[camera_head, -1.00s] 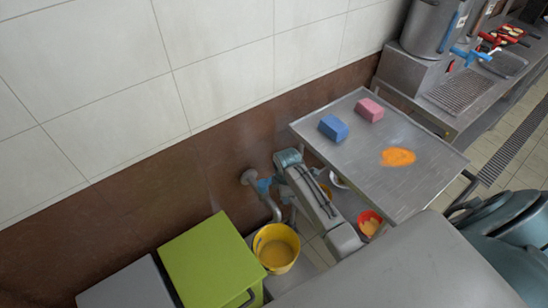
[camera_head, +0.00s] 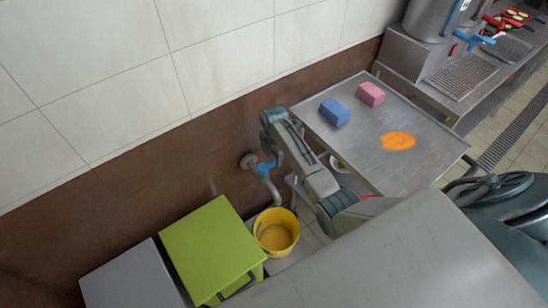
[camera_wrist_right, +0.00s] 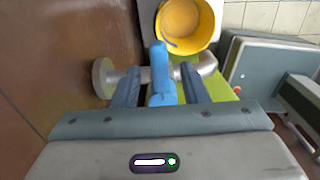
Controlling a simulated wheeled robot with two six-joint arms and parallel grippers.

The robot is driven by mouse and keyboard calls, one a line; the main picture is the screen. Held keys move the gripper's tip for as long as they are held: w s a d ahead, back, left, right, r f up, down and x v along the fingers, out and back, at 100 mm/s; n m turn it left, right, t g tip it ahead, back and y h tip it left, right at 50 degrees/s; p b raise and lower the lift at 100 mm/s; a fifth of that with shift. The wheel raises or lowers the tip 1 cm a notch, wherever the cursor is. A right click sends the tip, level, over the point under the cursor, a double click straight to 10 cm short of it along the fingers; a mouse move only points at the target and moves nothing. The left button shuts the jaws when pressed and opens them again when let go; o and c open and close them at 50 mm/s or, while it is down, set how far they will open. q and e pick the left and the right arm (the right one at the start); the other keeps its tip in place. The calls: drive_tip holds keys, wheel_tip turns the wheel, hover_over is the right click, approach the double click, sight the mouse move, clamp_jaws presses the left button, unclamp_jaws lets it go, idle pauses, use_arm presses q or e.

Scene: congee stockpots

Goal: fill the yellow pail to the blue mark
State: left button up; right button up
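The liquid level is unclear, and I see no stream. The wall tap (camera_head: 275,193) has a blue handle (camera_head: 264,168). My right gripper (camera_wrist_right: 160,70) is open, with its fingers on either side of the blue handle (camera_wrist_right: 163,88) in the wrist view. Gaps show beside the handle. My left gripper is out of view.
A green-topped bin (camera_head: 210,248) and a grey box (camera_head: 128,280) stand left of the pail. A steel table (camera_head: 370,135) on the right carries a blue sponge (camera_head: 334,113), a pink sponge (camera_head: 370,94) and an orange spill (camera_head: 397,141).

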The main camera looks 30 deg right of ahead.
drive_tip(key=shift+f, duration=0.8)
drive_tip(key=shift+c, duration=0.4)
clamp_jaws()
